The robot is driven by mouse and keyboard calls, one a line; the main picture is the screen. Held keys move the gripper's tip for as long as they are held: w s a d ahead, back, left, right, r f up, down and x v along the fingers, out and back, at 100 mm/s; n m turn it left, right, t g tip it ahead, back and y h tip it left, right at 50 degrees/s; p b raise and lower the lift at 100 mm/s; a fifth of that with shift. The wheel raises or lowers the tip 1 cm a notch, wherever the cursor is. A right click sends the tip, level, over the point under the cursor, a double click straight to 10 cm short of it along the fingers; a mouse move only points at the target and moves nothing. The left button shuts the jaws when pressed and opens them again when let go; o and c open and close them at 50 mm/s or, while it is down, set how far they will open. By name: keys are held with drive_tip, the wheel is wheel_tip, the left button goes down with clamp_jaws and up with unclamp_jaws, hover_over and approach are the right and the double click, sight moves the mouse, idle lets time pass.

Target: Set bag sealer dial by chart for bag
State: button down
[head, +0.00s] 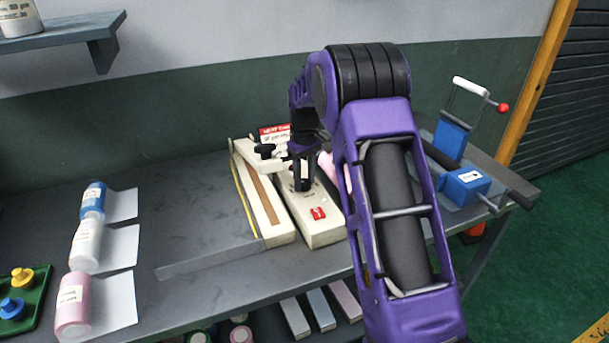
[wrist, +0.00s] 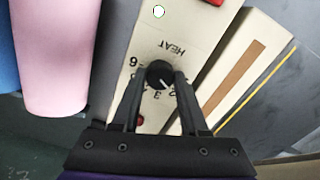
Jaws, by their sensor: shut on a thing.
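The cream bag sealer (head: 318,232) stands on the workbench, with a red switch on its front end and a sealing bed with a brown strip beside it. Its black heat dial (wrist: 160,73) sits among printed numbers; a white mark on it points down and right, close to the 2. My gripper (head: 303,185) reaches down onto the sealer. In the wrist view my gripper (wrist: 160,80) is shut on the dial, a finger on either side. A chart with a red heading (head: 273,132) stands behind the sealer, mostly hidden by my arm. A flat greyish, see-through bag (head: 210,263) lies left of the sealing bed.
A green tray (head: 28,308) with knobbed pieces lies at far left. A blue clamp-like device (head: 464,184) stands at right. A lower shelf holds pale boxes. The bench's middle left is clear.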

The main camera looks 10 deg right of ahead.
sight(305, 182)
drive_tip(key=shift+m, duration=0.8)
drive_tip(key=shift+c, duration=2.1)
unclamp_jaws()
drive_tip(key=shift+r, duration=0.1)
wheel_tip(305, 182, up, 17)
drive_tip(key=p, duration=0.2)
drive_tip(key=shift+r, duration=0.15)
